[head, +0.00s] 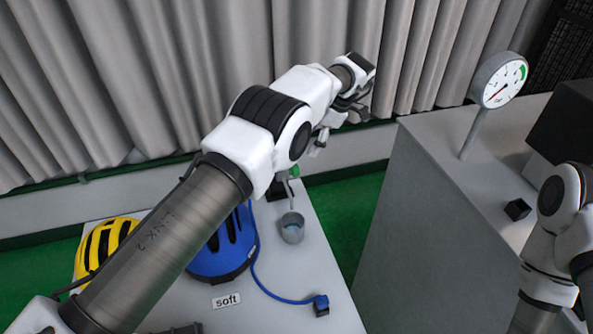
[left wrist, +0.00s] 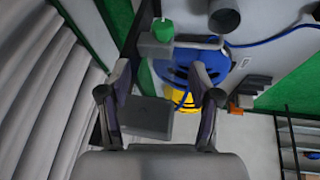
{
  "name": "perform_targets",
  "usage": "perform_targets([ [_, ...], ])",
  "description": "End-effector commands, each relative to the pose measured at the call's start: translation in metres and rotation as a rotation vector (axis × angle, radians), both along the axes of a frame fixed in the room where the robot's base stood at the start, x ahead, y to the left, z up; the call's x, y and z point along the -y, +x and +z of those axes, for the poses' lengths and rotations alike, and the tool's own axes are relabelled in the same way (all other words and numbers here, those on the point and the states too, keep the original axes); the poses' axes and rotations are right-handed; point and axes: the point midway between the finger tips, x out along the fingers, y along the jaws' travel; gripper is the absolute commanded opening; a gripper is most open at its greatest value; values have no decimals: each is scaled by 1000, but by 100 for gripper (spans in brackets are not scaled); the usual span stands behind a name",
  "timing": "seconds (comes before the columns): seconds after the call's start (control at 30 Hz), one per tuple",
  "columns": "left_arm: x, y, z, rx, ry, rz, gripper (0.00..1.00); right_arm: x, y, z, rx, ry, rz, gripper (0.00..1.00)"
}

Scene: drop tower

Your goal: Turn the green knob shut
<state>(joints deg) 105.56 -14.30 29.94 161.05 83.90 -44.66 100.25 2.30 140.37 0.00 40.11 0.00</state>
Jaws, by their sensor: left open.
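The green knob (head: 294,171) is small and partly hidden behind a grey spout or pipe and my left arm, at the back of the white table. In the left wrist view the green knob (left wrist: 163,30) shows at the top, beyond the fingertips and apart from them. My left gripper (head: 350,108) is up and to the right of the knob in the head view. Its fingers (left wrist: 158,90) are spread open in the left wrist view, with nothing held between them. My right arm enters at the right edge, but its gripper is out of view.
A grey cup (head: 292,230) stands below the knob. A blue helmet (head: 225,262) and a yellow helmet (head: 105,243) sit on the table, with a blue cord (head: 275,295) nearby. A grey counter with a dial gauge (head: 498,82) stands at right.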

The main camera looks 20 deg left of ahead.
Motion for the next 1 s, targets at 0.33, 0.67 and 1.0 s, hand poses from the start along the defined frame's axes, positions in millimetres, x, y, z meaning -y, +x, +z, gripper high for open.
perform_targets([
  [0.33, -3, 0, -44, 0, 1, 0, 63, 0, 0, -37, 0, 0, 0, 66],
  [0.67, -27, -3, -95, -2, 1, 1, 63, 0, 0, -15, 0, 0, 0, 66],
  [1.0, -32, -3, -110, 1, 0, 0, 63, 0, 0, -14, 0, 0, 0, 66],
])
